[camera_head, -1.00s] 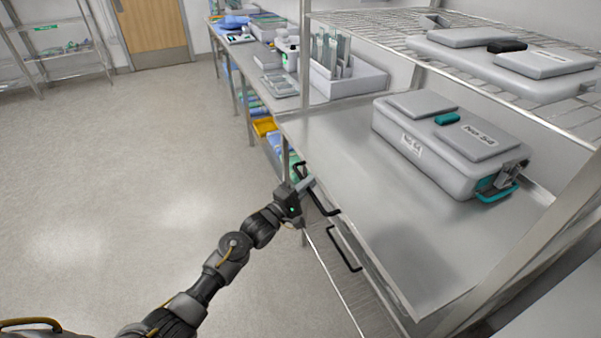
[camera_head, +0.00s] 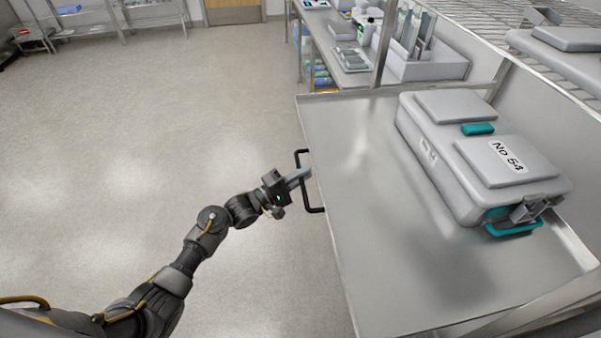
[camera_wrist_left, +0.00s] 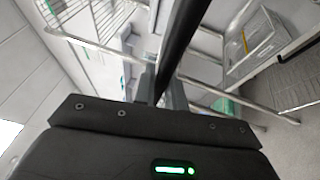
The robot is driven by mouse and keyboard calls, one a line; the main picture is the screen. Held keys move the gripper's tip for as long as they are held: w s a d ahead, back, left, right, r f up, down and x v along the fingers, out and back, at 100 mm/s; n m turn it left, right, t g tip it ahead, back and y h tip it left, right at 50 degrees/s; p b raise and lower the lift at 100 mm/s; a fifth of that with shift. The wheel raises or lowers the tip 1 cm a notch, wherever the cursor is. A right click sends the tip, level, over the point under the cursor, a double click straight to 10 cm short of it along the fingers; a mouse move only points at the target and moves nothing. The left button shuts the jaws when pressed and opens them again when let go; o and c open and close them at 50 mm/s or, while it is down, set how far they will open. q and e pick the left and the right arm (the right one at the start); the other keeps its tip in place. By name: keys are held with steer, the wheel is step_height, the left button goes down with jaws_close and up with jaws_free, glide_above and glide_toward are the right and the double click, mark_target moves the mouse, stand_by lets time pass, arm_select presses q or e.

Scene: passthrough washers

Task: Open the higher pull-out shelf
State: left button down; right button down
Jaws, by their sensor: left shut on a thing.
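The higher pull-out shelf (camera_head: 365,245) is a flat steel tray that juts out to the left, past the upright post. A black bar handle (camera_head: 313,210) sits on its left edge. My left gripper (camera_head: 303,175) is shut on this handle, at the middle of the bar. In the left wrist view the dark handle bar (camera_wrist_left: 184,38) runs between the two fingers. The lower handle is hidden under the shelf. My right gripper is not in view.
A grey case (camera_head: 440,160) labelled No 54, with teal latches, stands on the shelf. A wire rack (camera_head: 475,18) with another grey case (camera_head: 560,55) is above it at the right. A bench (camera_head: 340,75) with trays stands behind. The floor (camera_head: 150,130) at the left is clear.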

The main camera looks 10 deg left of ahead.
arm_select(q)
steer(key=shift+a, duration=0.15)
steer(key=c, duration=1.5)
jaws_free()
steer(key=shift+o, duration=0.2)
steer(key=b+v, duration=0.2)
steer(key=v, duration=0.9)
steer(key=shift+b, duration=0.3)
steer(key=shift+w, duration=0.1)
